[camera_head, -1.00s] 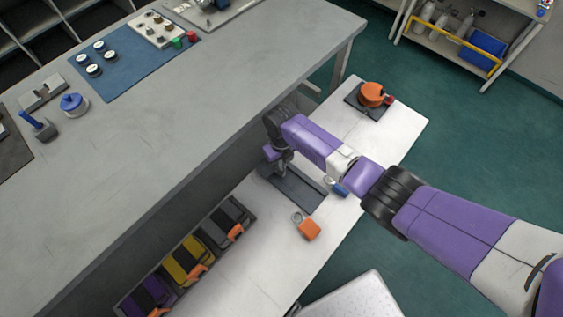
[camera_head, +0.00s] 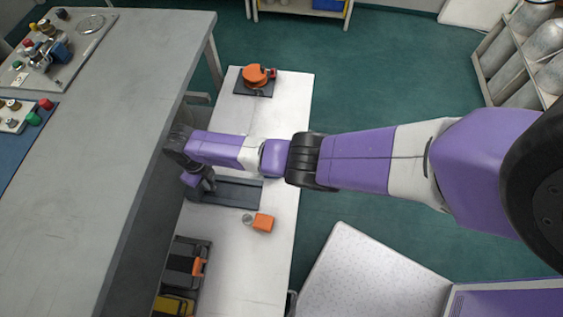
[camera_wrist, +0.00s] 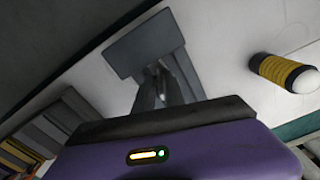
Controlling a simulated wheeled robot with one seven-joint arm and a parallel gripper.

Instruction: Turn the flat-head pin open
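I cannot make out the flat-head pin for certain in either view. The grey panel (camera_head: 72,68) with red, green and blue fittings is on the workbench at the upper left of the head view; its parts are too small to tell one pin. My gripper (camera_wrist: 158,68) points down over a dark grey tray (camera_wrist: 135,45) on the low white table, well away from the panel. Its fingers look close together, with nothing visible between them. In the head view the tray (camera_head: 240,192) is partly hidden by my arm.
An orange round device (camera_head: 255,75) sits on the white table (camera_head: 262,265). An orange block (camera_head: 263,222) and dark cases (camera_head: 185,265) are nearer. The grey workbench (camera_head: 110,160) stands higher at left. A yellow-and-black cylinder (camera_wrist: 285,72) shows in the wrist view. Green floor lies right.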

